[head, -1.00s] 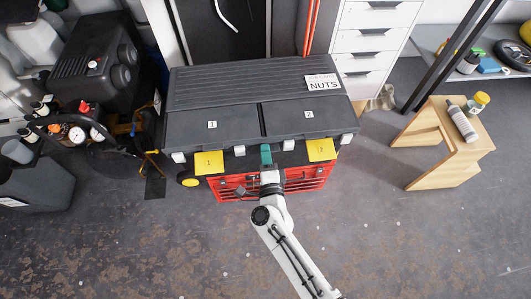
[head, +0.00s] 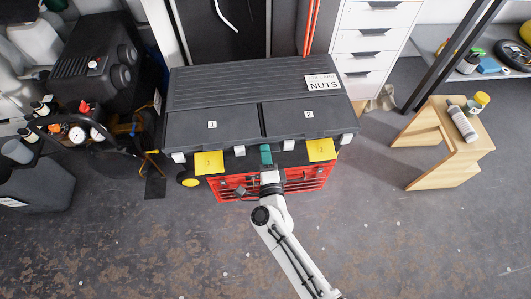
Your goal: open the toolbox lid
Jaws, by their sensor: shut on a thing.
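The toolbox (head: 300,186) is a red chest with a dark grey top, in the middle of the head view. Its lid (head: 222,128) has two front panels marked 1 and 2 and lies flat and closed. Several light latches line the front edge, and two yellow labels (head: 209,162) hang there. My gripper (head: 266,152), with green fingers, is at the middle of the lid's front edge, beside the gap between the panels. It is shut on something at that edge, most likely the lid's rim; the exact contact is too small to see.
A black machine (head: 92,60) and a compressor with gauges stand at the left. A wooden stool (head: 450,150) with bottles is at the right. White drawers (head: 372,42) stand behind. The floor in front is clear apart from my arm.

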